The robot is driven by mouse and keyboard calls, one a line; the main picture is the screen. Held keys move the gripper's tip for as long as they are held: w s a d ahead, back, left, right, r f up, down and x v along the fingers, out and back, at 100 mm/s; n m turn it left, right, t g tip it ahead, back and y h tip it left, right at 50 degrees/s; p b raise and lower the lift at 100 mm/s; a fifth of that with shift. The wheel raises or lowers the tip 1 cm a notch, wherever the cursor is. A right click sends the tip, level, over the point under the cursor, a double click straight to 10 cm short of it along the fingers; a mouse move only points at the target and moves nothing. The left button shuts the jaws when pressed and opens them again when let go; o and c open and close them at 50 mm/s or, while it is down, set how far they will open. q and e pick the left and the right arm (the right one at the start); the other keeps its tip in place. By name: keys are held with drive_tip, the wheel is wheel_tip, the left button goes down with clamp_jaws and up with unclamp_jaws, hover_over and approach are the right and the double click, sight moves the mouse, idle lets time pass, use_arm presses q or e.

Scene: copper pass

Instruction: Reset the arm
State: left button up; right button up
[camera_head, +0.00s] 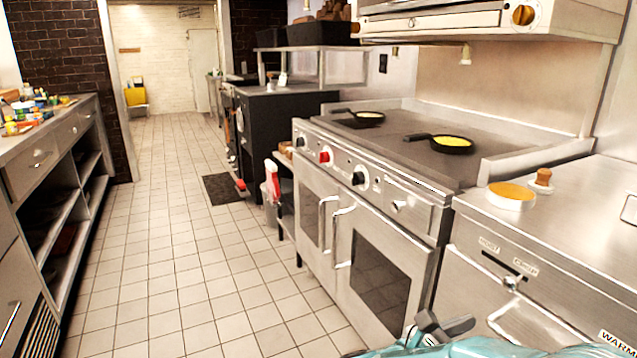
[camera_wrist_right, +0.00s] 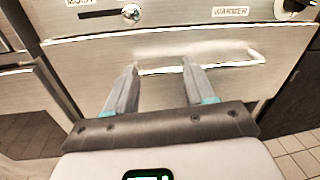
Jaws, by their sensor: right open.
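My right gripper (camera_head: 440,325) shows at the bottom of the head view, low in front of the steel warmer cabinet (camera_head: 470,275). In the right wrist view, my right gripper (camera_wrist_right: 158,82) is open, with its two grey fingers apart and nothing between them. Beyond the fingers is a warmer drawer front with a bar handle (camera_wrist_right: 215,66). I cannot tell whether the fingertips touch the handle, but the jaws are not closed on it. My left gripper is not in view.
A range with two black pans (camera_head: 452,144) and oven doors (camera_head: 375,270) stands at the right. A yellow round item (camera_head: 511,192) sits on the warmer top. Shelves (camera_head: 70,200) line the left. The tiled aisle (camera_head: 190,260) between is clear.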

drive_tip(key=w+d+f+n+t+y, duration=0.1)
drive_tip(key=d+f+n+t+y, duration=0.15)
drive_tip(key=f+n, duration=0.65)
drive_tip(key=w+d+f+n+t+y, duration=0.15)
drive_tip(key=f+n+y, duration=0.35)
drive_tip(key=f, duration=0.8)
drive_tip(key=s+a+f+n+g+y, duration=0.1)
drive_tip(key=s+a+f+n+y, duration=0.35)
drive_tip(key=f+n, duration=0.35)
drive_tip(key=s+a+f+n+g+y, duration=0.1)
drive_tip(key=s+a+f+n+y, duration=0.3)
drive_tip(key=a+f+n, duration=0.3)
drive_tip(key=s+a+f+n+g+y, duration=0.2)
drive_tip(key=s+a+n+g+y, duration=0.5)
drive_tip(key=s+n, duration=0.8)
wheel_tip(320, 180, up, 28)
drive_tip(key=w+a+n+h+p, duration=0.1)
drive_tip(key=w+n+p, duration=0.1)
drive_tip(key=p, duration=2.5)
drive_tip(key=shift+a+f+n+t+h+p, duration=0.3)
drive_tip(key=shift+n+t+p, duration=0.1)
drive_tip(key=shift+n, duration=0.3)
